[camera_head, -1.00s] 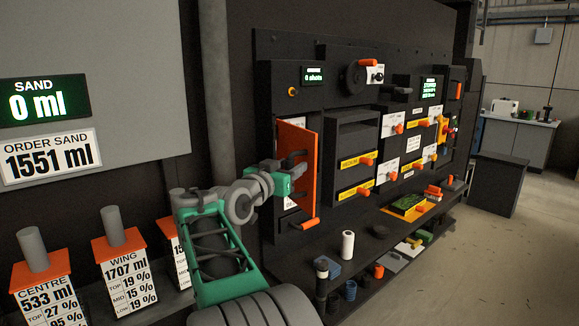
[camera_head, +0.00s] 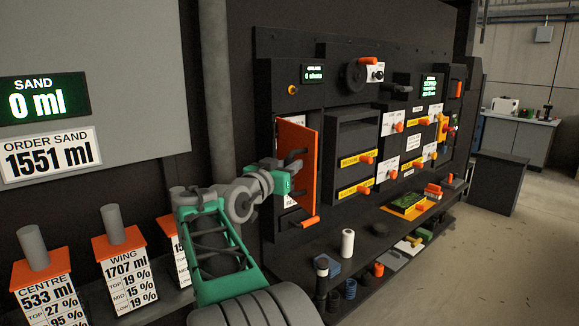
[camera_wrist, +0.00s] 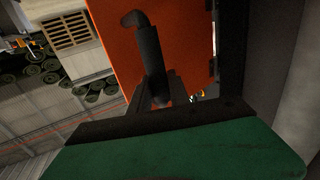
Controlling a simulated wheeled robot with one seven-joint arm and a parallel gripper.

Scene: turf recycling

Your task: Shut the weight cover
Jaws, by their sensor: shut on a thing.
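The orange cover (camera_head: 298,148) is hinged on the black panel in the head view and stands open, swung out from the panel. Dark handle shapes show on its face. In the wrist view the orange cover (camera_wrist: 118,50) fills the upper middle, with a dark bent handle (camera_wrist: 147,45) on it. My gripper (camera_wrist: 157,88) is shut on the handle, its dark fingers at the handle's lower part. In the head view my gripper (camera_head: 296,191) reaches the cover from the left. The exact finger contact is partly hidden there.
A black bench (camera_head: 345,282) runs below the panel, with a white roll (camera_head: 347,243) on it. Other panel units with orange knobs stand to the right of the cover. Labelled containers (camera_head: 124,262) with orange lids stand at the left. Open floor lies at the right.

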